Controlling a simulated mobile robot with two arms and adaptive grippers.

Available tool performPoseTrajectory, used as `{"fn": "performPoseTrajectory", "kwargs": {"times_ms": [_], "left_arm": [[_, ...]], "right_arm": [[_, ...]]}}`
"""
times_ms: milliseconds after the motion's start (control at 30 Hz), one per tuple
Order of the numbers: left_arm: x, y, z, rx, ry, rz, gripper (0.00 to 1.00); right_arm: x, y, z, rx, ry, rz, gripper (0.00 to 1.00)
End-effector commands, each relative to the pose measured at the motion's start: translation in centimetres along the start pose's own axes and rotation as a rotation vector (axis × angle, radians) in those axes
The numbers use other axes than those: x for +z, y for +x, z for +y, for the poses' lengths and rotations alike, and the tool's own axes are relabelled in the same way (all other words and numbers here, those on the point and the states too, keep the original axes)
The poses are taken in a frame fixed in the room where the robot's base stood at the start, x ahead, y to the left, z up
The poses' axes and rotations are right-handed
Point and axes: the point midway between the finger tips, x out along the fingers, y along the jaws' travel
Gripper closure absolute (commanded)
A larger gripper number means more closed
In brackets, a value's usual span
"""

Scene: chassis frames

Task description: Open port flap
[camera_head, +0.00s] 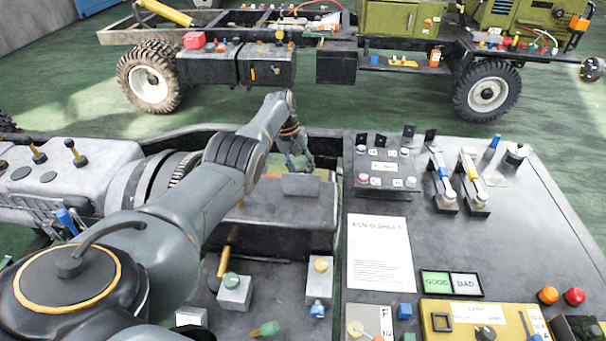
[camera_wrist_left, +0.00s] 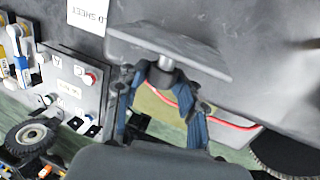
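A dark grey flap plate (camera_head: 300,184) stands on the dark box (camera_head: 275,215) in front of my left gripper in the head view. In the left wrist view the flap (camera_wrist_left: 170,45) is a tilted grey plate with a short round post under it. My left gripper (camera_head: 295,158) is just behind the flap. In the wrist view the gripper's (camera_wrist_left: 163,85) fingers are apart, on either side of the post; contact is unclear. Beyond them is a yellowish recess with a red cable (camera_wrist_left: 225,120). My right gripper is not in view.
A button panel (camera_head: 385,165), a white sheet (camera_head: 380,254) and levers (camera_head: 442,178) lie right of the box. Knob blocks (camera_head: 235,291) stand in front. A chassis with wheels (camera_head: 150,77) stands behind, across green floor.

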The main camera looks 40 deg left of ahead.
Motion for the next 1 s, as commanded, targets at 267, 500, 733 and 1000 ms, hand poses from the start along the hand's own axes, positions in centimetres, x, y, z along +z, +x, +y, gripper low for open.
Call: {"fn": "performPoseTrajectory", "kwargs": {"times_ms": [267,500,733,1000], "left_arm": [[0.4,0.5,0.0,-0.001,0.001,-0.013,0.50],[0.3,-0.3,0.0,0.000,0.002,-0.013,0.50],[0.2,-4.4,-0.1,0.000,0.001,-0.007,0.50],[0.2,-9.7,-0.2,0.000,-0.002,-0.008,0.50]], "right_arm": [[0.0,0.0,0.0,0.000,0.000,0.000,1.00],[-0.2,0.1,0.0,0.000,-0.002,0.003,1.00],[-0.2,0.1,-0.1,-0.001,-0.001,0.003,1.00],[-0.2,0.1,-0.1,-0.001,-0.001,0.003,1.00]]}}
